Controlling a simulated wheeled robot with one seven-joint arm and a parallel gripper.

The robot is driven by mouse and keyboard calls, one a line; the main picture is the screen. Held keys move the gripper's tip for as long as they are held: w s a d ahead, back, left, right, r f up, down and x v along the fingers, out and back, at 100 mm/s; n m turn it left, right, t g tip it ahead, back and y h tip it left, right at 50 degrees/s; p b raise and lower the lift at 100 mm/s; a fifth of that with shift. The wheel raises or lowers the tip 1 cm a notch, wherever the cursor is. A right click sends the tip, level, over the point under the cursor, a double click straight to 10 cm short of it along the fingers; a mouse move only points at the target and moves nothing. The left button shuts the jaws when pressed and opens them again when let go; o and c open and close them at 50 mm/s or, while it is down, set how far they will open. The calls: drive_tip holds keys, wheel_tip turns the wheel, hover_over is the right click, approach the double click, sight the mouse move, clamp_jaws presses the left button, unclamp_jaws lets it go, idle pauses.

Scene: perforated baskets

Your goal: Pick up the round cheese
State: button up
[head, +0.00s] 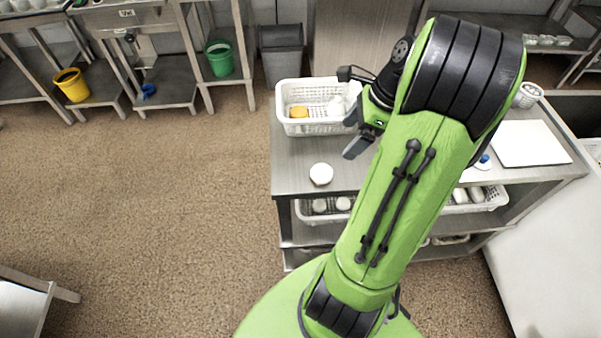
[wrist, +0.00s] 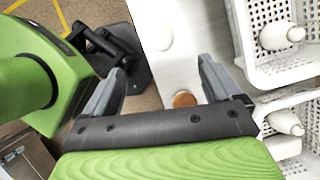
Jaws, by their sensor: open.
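A round white piece (head: 321,173), which may be the round cheese, lies on the metal table (head: 292,165) near its front edge. A pale round piece also shows in the wrist view (wrist: 157,37), beyond my fingertips. A round orange-brown piece (wrist: 184,99) shows between my fingers, close to the palm; I cannot tell which is the round cheese. My gripper (wrist: 162,66) is open, with nothing held between its fingers. In the head view my gripper (head: 357,146) is beside the white basket, mostly hidden by my arm.
A white perforated basket (head: 283,100) on the table holds an orange piece (head: 299,112) and white items. Basket walls (wrist: 245,50) stand right of my fingers in the wrist view. Baskets (head: 303,213) fill the shelf below. A white board (head: 530,143) lies at the right.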

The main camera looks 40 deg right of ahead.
drive_tip(key=b, duration=0.4)
hover_over(323, 171)
drive_tip(key=s+d, duration=0.1)
drive_tip(key=d, duration=0.1)
drive_tip(key=f, duration=0.9)
drive_tip(key=shift+s+a, duration=0.15)
drive_tip(key=shift+a, duration=0.05)
drive_tip(key=b+x, duration=0.1)
drive_tip(key=x, duration=0.1)
drive_tip(key=b+x, duration=0.2)
drive_tip(key=x, duration=0.1)
drive_tip(key=shift+s+f, duration=0.15)
drive_tip(key=shift+f, duration=0.25)
drive_tip(key=shift+r, duration=0.15)
drive_tip(key=c, duration=1.3)
drive_tip(key=shift+o, duration=0.2)
wheel_tip(323, 171, up, 10)
drive_tip(key=p, duration=0.4)
drive_tip(key=shift+p, duration=0.4)
